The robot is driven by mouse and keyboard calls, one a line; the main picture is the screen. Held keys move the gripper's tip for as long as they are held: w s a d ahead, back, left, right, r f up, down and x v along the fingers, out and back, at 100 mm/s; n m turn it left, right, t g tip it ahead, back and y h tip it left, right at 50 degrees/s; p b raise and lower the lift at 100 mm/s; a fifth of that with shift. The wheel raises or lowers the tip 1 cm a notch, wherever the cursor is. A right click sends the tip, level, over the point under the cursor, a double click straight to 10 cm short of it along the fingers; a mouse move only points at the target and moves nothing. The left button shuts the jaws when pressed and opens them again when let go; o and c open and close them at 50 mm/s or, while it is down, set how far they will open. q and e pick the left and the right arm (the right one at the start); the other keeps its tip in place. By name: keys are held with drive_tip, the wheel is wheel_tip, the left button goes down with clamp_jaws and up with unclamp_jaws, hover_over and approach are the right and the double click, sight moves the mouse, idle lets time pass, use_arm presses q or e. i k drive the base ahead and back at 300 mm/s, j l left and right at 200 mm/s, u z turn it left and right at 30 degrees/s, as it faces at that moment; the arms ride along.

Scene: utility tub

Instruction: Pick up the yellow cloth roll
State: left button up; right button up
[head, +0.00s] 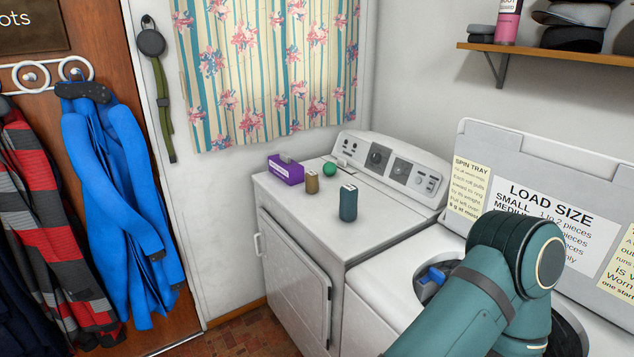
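A small mustard-brown upright roll (312,182), the most yellow of the small items, stands on top of the white dryer (290,207). It looks like the yellow cloth roll, though its colour is dull. Nothing touches it. A larger teal roll (348,203) stands to its right and nearer the front. Neither of my grippers shows in the head view. A teal arm of mine crosses the lower right, over the washer, and its gripper end is not visible.
A purple box (286,171) and a green ball (329,169) sit behind the roll. The open-lidded washer (384,286) stands to the right, with something blue (432,275) at its opening. Blue clothing (120,190) hangs at left. A shelf (540,56) is at upper right.

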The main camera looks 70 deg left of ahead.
sight(311, 177)
drive_tip(key=k+j, duration=0.1)
drive_tip(key=j, duration=0.35)
drive_tip(key=k+j, duration=0.15)
drive_tip(key=j, duration=0.35)
drive_tip(key=k+j, duration=0.1)
drive_tip(key=j, duration=0.35)
drive_tip(key=k+j, duration=0.1)
drive_tip(key=j, duration=0.35)
drive_tip(key=k+j+u, duration=0.1)
drive_tip(key=j, duration=0.35)
drive_tip(key=k+j, duration=0.15)
drive_tip(key=j, duration=0.35)
